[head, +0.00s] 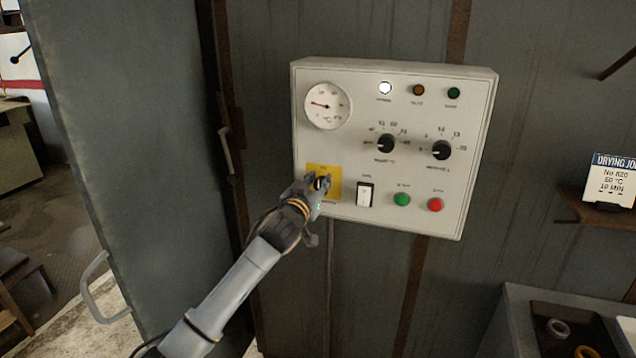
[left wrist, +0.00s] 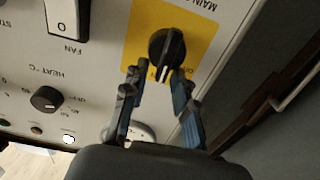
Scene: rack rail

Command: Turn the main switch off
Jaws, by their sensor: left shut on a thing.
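The main switch (left wrist: 166,46) is a black rotary knob on a yellow plate (left wrist: 205,38). The plate (head: 323,170) is at the lower left of the light grey control panel (head: 350,78) in the head view. My left gripper (head: 319,184) is at the switch and hides most of it there. In the left wrist view, the left gripper (left wrist: 160,82) is shut on the knob, one finger to each side. A white pointer line shows on the knob, but the plate's small letters are partly hidden, so I cannot tell its setting. My right gripper is not in view.
Right of the switch are a fan rocker (head: 365,194), a green button (head: 402,199) and a red button (head: 436,205). Above are two black dials, a round gauge (head: 328,106) and a lit white lamp (head: 385,88). An open grey door (head: 130,150) stands at left.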

